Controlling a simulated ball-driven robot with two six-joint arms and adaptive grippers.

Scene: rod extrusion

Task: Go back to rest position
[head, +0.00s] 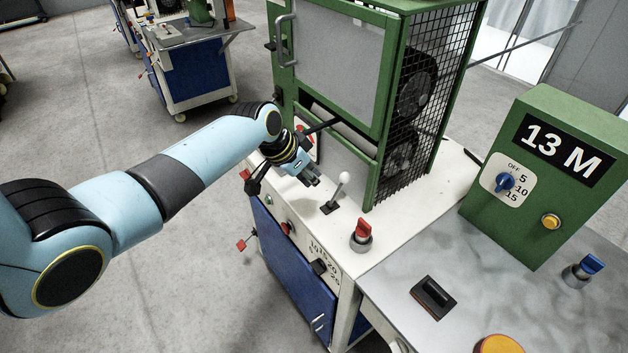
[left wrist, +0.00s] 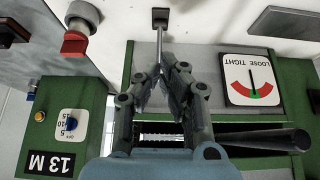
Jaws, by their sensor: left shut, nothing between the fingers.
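My left gripper (head: 313,181) hangs above the front edge of the green machine's white top. It is shut and empty. In the left wrist view its fingers (left wrist: 164,72) come together over the end of a thin metal lever (left wrist: 159,42), and they hide the lever's knob there. In the head view the same lever, with a white knob (head: 344,177), stands just right of the fingertips, with a small gap seen between them. My right gripper is not in view.
The green machine (head: 380,100) with mesh side stands behind the gripper. A red switch (head: 362,232) is to its right. A loose-tight gauge (left wrist: 253,80) is close by. A green "13 M" box (head: 550,175) stands far right. Open floor (head: 190,270) lies left.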

